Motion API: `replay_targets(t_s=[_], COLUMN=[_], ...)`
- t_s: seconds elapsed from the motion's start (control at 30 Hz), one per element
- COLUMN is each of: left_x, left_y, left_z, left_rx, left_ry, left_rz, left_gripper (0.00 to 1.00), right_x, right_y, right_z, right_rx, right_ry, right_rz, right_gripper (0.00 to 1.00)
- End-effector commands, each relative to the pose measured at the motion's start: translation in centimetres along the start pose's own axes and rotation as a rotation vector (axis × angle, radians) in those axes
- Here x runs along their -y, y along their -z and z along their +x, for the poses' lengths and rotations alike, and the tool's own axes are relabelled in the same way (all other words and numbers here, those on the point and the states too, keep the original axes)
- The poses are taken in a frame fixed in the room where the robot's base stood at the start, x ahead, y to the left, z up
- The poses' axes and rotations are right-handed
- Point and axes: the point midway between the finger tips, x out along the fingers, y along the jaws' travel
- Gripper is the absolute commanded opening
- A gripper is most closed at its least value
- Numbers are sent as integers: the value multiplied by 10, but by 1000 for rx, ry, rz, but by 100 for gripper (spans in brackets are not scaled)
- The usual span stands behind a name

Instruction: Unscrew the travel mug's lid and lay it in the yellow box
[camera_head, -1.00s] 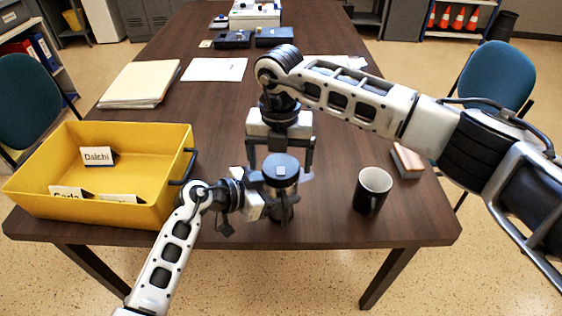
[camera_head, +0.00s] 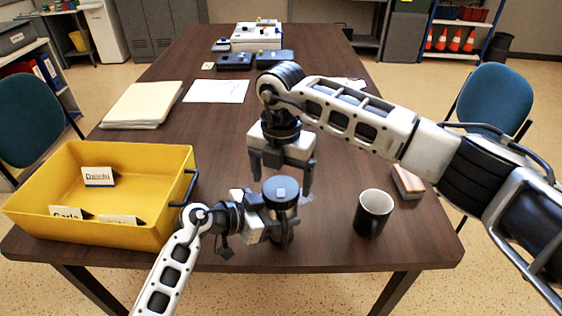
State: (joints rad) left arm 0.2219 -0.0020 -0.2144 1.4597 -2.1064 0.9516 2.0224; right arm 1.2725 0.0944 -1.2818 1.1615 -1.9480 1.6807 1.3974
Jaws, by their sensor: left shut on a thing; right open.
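The travel mug (camera_head: 281,225) stands upright near the table's front edge, its dark lid (camera_head: 281,190) on top with a pale square in the middle. My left gripper (camera_head: 277,228) is shut on the mug's body from the left side, hiding part of it. My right gripper (camera_head: 281,186) points down from above, open, its fingers spread on either side just behind the lid. I cannot tell whether they touch it. The yellow box (camera_head: 150,214) is at the left of the table, with several name cards such as "Daichi" (camera_head: 98,176) inside.
A dark mug (camera_head: 373,213) stands right of the travel mug. A folder stack (camera_head: 141,105) and paper sheet (camera_head: 216,90) lie farther back, with dark devices (camera_head: 274,58) beyond. The box's black handle (camera_head: 184,187) faces the travel mug.

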Motion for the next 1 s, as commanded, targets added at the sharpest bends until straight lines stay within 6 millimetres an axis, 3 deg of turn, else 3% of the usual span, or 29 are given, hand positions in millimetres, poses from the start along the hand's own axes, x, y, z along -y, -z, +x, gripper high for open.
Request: replay_targets(t_s=[0.2,0.53,0.57,0.7,0.83,1.0], left_x=[0,0,0,0,1,1], left_y=[1,1,1,1,1,1], left_z=[0,0,0,0,0,0], left_rx=[-1,-1,-1,-1,-1,-1], left_ry=[1,1,1,1,2,2], left_rz=[1,1,1,1,0,0], left_gripper=[0,0,0,0,0,0], right_x=[0,0,0,0,0,0], right_y=[0,0,0,0,0,0], right_z=[23,27,27,26,26,26], right_rx=[-1,0,0,0,1,1], right_ry=[0,-1,-1,-1,0,2], right_rz=[0,-2,-2,-2,-23,-226], right_gripper=[85,85,79,40,40,40])
